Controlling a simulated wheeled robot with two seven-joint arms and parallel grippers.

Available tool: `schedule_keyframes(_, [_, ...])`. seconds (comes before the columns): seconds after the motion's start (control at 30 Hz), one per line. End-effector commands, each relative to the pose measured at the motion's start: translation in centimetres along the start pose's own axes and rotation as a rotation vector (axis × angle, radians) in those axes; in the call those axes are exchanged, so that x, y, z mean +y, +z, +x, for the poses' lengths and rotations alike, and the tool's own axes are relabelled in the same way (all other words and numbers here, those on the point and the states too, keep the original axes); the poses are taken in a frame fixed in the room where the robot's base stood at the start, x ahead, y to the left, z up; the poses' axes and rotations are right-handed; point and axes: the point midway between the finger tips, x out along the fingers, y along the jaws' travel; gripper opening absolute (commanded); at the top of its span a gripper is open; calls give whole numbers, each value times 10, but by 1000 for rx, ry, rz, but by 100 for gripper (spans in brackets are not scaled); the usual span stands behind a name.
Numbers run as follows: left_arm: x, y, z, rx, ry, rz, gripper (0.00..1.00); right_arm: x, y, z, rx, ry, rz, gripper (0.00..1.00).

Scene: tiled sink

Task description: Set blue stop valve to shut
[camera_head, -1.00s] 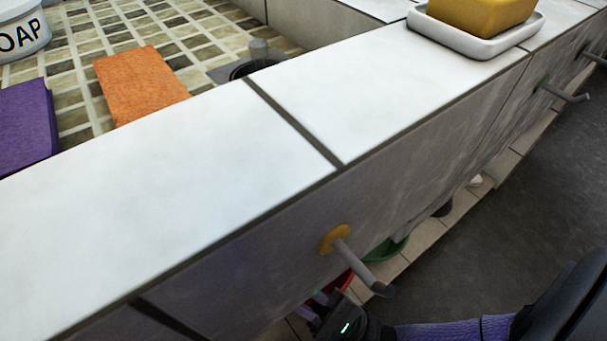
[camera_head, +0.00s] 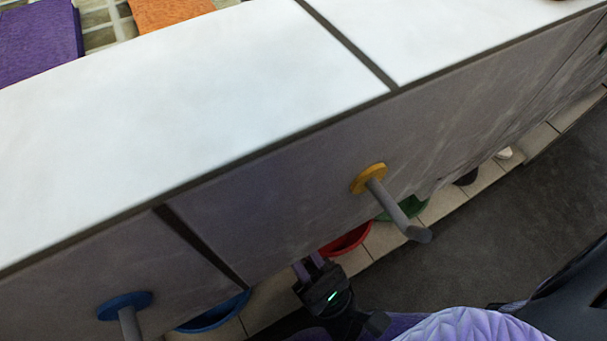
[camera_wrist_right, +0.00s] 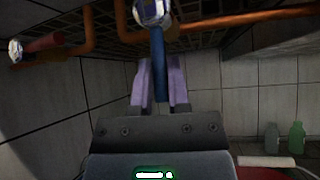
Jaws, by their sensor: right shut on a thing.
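In the right wrist view the blue stop valve's lever (camera_wrist_right: 159,62) hangs from a shiny metal valve body (camera_wrist_right: 151,12) on a copper pipe (camera_wrist_right: 235,22). In the picture the lever points down, across the line of the pipe. My right gripper (camera_wrist_right: 161,72) has its two purple fingers on either side of the lever, shut on it. In the head view the right gripper (camera_head: 308,268) reaches in under the counter's front, its fingertips partly hidden; the valve is hidden there. My left gripper is not in view.
A second valve with a red lever (camera_wrist_right: 44,43) is at the left. Green bottles (camera_wrist_right: 296,138) stand at the lower right. Yellow (camera_head: 368,178) and blue (camera_head: 124,306) ringed hooks stick out from the counter front, above red (camera_head: 346,240), green (camera_head: 404,208) and blue (camera_head: 214,312) basins.

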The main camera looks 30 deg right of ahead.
Motion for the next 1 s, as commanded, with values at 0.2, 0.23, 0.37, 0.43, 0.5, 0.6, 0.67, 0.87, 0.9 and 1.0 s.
schedule_keyframes(0.2, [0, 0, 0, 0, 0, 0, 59, 0, 1, 2, -8, -3, 3, 0])
schedule_keyframes(0.23, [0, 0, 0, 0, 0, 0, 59, 0, 1, 2, -8, -2, 3, 0])
schedule_keyframes(0.37, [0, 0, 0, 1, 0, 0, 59, 0, 1, 2, -8, -2, 2, 33])
schedule_keyframes(0.43, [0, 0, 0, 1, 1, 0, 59, 0, 1, 2, -7, -2, 2, 48])
schedule_keyframes(0.5, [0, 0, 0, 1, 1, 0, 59, 0, 1, 2, -6, -1, 2, 56])
schedule_keyframes(0.6, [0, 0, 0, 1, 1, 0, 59, 0, 0, 1, -4, -1, 1, 56])
schedule_keyframes(0.67, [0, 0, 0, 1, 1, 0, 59, 0, 0, 1, -4, 0, 1, 56])
schedule_keyframes(0.87, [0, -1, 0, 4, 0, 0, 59, 0, 0, 1, -3, 0, 0, 56])
schedule_keyframes(0.9, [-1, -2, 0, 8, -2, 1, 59, 0, 0, 0, -1, 6, -5, 56])
schedule_keyframes(1.0, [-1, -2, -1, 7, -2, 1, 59, -6, 2, 0, 16, 67, -65, 56])
